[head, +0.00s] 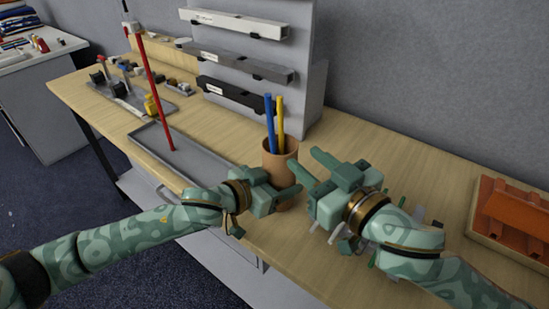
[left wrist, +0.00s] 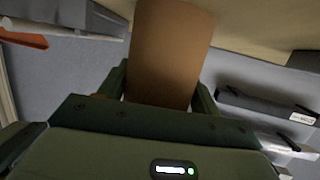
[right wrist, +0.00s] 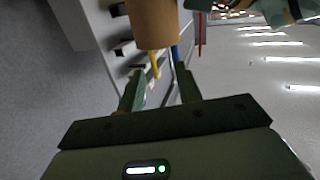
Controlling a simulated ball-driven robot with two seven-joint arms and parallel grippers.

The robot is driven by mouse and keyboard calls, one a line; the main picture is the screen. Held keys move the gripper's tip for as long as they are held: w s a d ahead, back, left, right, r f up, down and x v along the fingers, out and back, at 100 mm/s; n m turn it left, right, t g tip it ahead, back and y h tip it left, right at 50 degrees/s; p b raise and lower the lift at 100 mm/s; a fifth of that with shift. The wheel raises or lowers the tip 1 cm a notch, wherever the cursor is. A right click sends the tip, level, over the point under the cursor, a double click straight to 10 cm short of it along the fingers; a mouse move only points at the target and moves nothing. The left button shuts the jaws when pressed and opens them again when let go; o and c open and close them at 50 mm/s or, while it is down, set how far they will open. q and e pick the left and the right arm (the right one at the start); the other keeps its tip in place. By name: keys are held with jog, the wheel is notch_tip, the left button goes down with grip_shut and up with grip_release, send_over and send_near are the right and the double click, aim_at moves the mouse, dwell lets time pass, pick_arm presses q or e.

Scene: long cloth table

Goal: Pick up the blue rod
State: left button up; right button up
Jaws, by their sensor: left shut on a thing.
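The rods' lower ends are hidden inside the cup. My left gripper (head: 281,184) is shut on the cup, whose wall fills the space between the fingers in the left wrist view (left wrist: 170,50). My right gripper (head: 305,162) is open and empty, just right of the cup. In the right wrist view, the blue rod (right wrist: 175,54) and yellow rod (right wrist: 156,66) show beyond its spread fingers.
A grey tray (head: 205,165) with an upright red rod (head: 153,80) lies left of the cup. A grey rack (head: 310,60) with several bars stands behind. An orange object in a tray (head: 515,215) sits at the right. The table behind my right gripper is clear.

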aim_at(275, 149)
jog(key=shift+n+y, duration=0.4)
jog(key=x, duration=0.3)
jog(key=a+x, duration=0.1)
jog(key=x, duration=0.3)
jog(key=s+f+x, duration=0.1)
jog(key=x, duration=0.2)
jog(key=shift+a, duration=0.4)
grip_shut()
